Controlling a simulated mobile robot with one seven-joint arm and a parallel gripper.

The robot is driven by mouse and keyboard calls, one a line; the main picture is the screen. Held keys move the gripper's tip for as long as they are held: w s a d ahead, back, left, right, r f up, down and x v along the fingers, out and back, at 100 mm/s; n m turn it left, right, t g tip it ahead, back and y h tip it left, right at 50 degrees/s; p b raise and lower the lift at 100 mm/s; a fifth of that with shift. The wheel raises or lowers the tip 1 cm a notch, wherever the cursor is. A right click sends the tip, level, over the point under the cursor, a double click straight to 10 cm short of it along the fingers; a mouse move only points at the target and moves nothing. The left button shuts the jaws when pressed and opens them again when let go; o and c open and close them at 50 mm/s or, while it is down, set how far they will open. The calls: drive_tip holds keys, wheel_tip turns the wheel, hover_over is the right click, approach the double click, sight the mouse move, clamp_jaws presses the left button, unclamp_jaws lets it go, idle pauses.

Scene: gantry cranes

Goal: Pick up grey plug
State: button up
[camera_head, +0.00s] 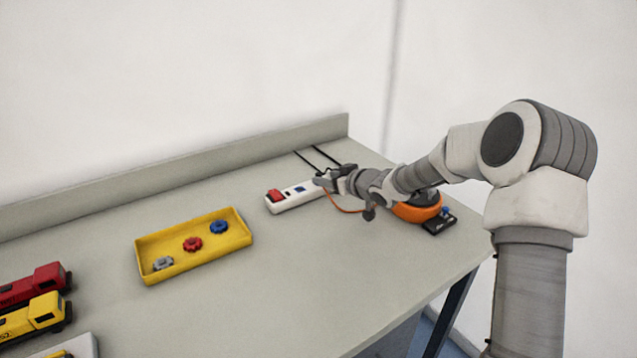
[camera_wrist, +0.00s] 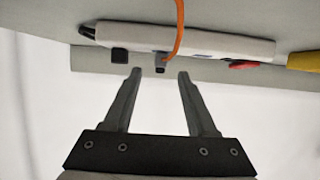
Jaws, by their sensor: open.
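The white power strip (camera_head: 284,204) lies near the back of the table. In the wrist view, the power strip (camera_wrist: 215,45) runs across the top. The grey plug (camera_wrist: 161,61), with an orange cable (camera_wrist: 179,25) by it, is at the strip, roughly centred between my fingertips. My gripper (camera_wrist: 160,72) is open, with nothing held between the fingers. Whether the fingertips reach around the plug is hard to tell. In the head view, my gripper (camera_head: 322,179) is over the right end of the strip and hides the grey plug.
A black plug (camera_wrist: 119,56) sits beside the grey one. The strip has a red switch (camera_head: 275,195). A yellow tray (camera_head: 205,261) with grey, red and blue knobs stands front left. An orange round device (camera_head: 417,211) is to the right. Toy trucks (camera_head: 32,317) stand far left.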

sight(320, 175)
drive_tip(key=shift+r+b+x, duration=0.15)
drive_tip(key=shift+b+x, duration=0.1)
drive_tip(key=shift+x, duration=1.1)
drive_tip(key=shift+r+b+x, duration=0.15)
drive_tip(key=shift+b+x, duration=0.1)
drive_tip(key=shift+x, duration=1.1)
drive_tip(key=shift+a, duration=0.1)
clamp_jaws()
